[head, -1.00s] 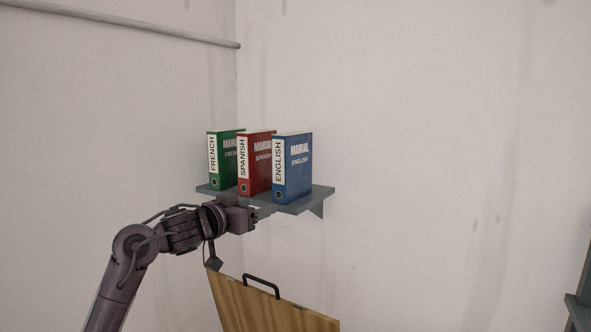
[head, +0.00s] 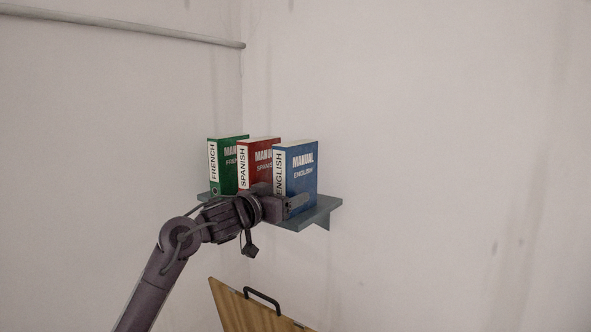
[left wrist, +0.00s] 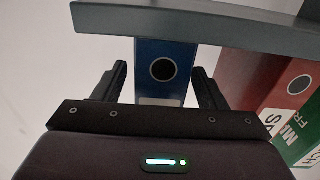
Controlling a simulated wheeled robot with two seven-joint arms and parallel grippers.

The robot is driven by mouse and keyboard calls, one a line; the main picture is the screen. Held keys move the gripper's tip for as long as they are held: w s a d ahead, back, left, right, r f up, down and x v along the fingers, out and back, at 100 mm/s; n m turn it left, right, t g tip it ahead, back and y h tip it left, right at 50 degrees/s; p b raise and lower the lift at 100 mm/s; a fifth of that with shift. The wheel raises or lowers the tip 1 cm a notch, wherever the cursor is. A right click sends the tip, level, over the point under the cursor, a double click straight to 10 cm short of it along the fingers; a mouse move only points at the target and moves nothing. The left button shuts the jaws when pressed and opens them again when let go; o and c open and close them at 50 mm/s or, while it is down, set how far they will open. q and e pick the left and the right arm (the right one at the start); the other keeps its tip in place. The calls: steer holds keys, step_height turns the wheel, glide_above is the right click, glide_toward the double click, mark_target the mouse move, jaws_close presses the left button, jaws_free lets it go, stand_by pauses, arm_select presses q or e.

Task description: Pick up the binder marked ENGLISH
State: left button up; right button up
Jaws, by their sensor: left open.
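The blue ENGLISH binder (head: 301,165) stands upright at the right end of a row on a grey wall shelf (head: 322,212). My left gripper (head: 297,203) is open at the lower part of its spine and hides that part in the head view. In the left wrist view the binder's blue spine with its round hole (left wrist: 162,69) shows between the two spread fingers (left wrist: 160,85), with a gap on each side. I cannot tell how far the fingers reach along its sides. My right gripper is not in view.
The red SPANISH binder (head: 262,152) stands just left of the ENGLISH one, and the green FRENCH binder (head: 229,160) is at the far left. A wooden board with a black handle (head: 262,300) is below. The wall right of the shelf is bare.

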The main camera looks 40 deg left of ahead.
arm_select(q)
steer(key=w+p, duration=0.1)
steer(key=w, duration=0.1)
steer(key=shift+w+a, duration=0.15)
steer(key=shift+w, duration=0.2)
steer(key=shift+w+f, duration=0.1)
steer(key=shift+w, duration=0.2)
steer(key=shift+s, duration=0.2)
steer(key=c, duration=1.3)
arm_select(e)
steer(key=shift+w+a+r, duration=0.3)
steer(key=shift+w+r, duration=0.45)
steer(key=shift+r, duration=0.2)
